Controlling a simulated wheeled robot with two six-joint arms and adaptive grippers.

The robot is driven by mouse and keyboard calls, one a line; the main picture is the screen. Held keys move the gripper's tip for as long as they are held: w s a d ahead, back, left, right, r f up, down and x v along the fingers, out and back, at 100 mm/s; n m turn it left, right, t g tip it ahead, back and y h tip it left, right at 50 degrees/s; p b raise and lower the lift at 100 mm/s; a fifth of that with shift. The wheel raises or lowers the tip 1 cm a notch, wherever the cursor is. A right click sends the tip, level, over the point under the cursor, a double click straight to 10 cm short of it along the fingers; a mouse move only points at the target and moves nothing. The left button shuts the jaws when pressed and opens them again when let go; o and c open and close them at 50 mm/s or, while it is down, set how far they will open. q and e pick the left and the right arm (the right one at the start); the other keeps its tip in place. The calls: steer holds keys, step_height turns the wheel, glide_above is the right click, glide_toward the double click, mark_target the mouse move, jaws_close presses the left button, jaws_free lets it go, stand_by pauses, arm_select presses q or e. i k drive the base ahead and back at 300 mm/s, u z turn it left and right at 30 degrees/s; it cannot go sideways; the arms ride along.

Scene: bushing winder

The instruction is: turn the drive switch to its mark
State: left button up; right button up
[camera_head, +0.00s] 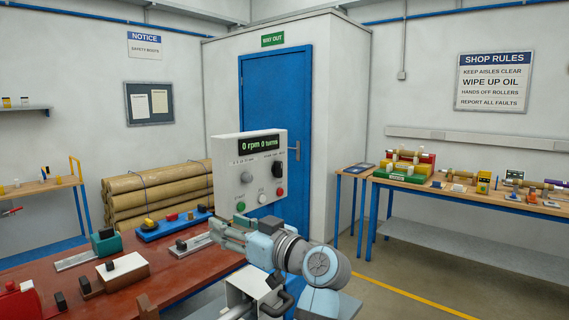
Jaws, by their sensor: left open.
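A white control box (249,160) stands at the far right end of the red bench, its display reading 0 rpm 0 turns. Under the display are a pale round knob (246,177) on the left and a dark knob (278,176) on the right. Their small labels are too blurred to read surely, so I cannot tell which is the drive switch or where its mark is. My left gripper (226,232) is open just below the box front, apart from both knobs, with its fingers pointing left. My right gripper is not in view.
Green (240,207), white (261,197) and red (279,192) buttons sit low on the box, close above my gripper. The red bench (190,278) carries a blue fixture (172,228) and several small blocks. Brown rolls (150,194) are stacked behind it.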

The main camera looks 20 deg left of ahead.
mark_target(276, 170)
steer(key=i, duration=1.7)
